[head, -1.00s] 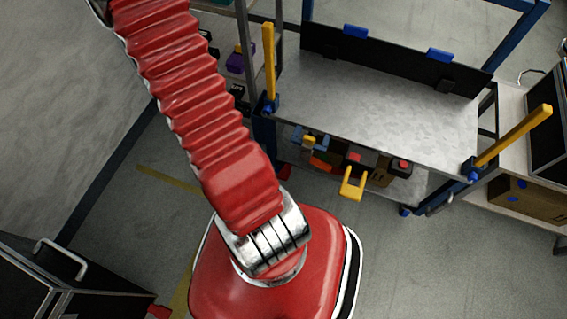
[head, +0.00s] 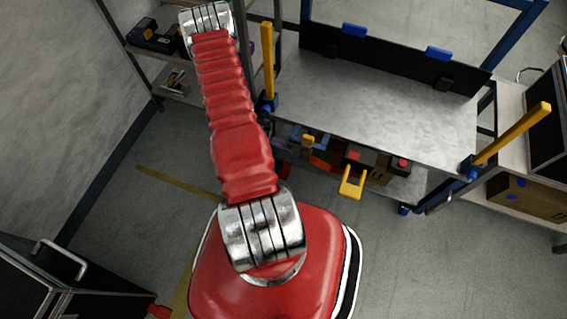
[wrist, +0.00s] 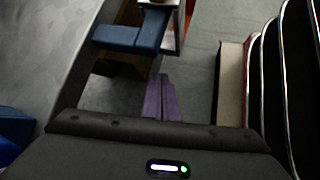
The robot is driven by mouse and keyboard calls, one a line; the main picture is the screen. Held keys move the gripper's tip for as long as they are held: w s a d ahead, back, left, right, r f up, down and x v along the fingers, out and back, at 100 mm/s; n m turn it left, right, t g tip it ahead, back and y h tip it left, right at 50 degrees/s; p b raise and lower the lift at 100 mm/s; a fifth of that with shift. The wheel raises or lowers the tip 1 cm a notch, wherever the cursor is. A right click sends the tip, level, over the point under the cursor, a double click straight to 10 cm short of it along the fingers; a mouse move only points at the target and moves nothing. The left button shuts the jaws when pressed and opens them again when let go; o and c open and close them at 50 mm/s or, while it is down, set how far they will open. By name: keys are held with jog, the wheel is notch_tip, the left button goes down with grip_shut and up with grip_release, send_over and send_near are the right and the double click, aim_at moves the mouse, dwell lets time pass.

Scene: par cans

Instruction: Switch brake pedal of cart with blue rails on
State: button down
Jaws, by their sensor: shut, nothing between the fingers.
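The cart with blue rails (head: 375,118) stands at the upper middle right of the head view, with a grey top and two yellow levers (head: 268,62) (head: 515,133) at its corners. My red arm reaches up to the cart's left, and the head view does not clearly show my gripper. In the wrist view, two purple fingers of my gripper (wrist: 161,78) lie side by side, shut and empty. Blue parts (wrist: 130,36) show beyond them; I cannot tell which part they are.
A shelf unit (head: 155,55) with tools stands behind my arm. A black case (head: 65,285) is lower left. A cardboard box (head: 530,200) is right. Floor before the cart is clear.

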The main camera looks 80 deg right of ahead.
jog(key=s+f+n+t+h, duration=0.1)
jog(key=s+f+n, duration=0.15)
jog(key=f, duration=1.05)
jog(key=n+t+h, duration=0.1)
jog(key=t, duration=0.2)
send_over(284, 172)
jog(key=d, duration=0.1)
jog(key=f, duration=0.4)
jog(key=shift+w+d+f, duration=0.15)
jog(key=shift+w+f, duration=0.1)
jog(key=shift+f, duration=0.1)
jog(key=shift+w+a+f, duration=0.1)
jog(key=shift+a+f, duration=0.25)
jog(key=shift+f, duration=1.05)
jog(key=shift+s+a+f, duration=0.1)
jog(key=shift+a+f, duration=0.25)
jog(key=shift+f, duration=1.1)
jog(key=shift+w+a+f, duration=0.1)
jog(key=shift+a+f, duration=0.25)
jog(key=shift+f, duration=1.05)
jog(key=shift+f, duration=0.1)
jog(key=shift+a+f, duration=0.1)
jog(key=shift+f, duration=0.15)
jog(key=shift+a+f, duration=0.25)
jog(key=shift+f, duration=0.85)
jog(key=shift+r, duration=0.1)
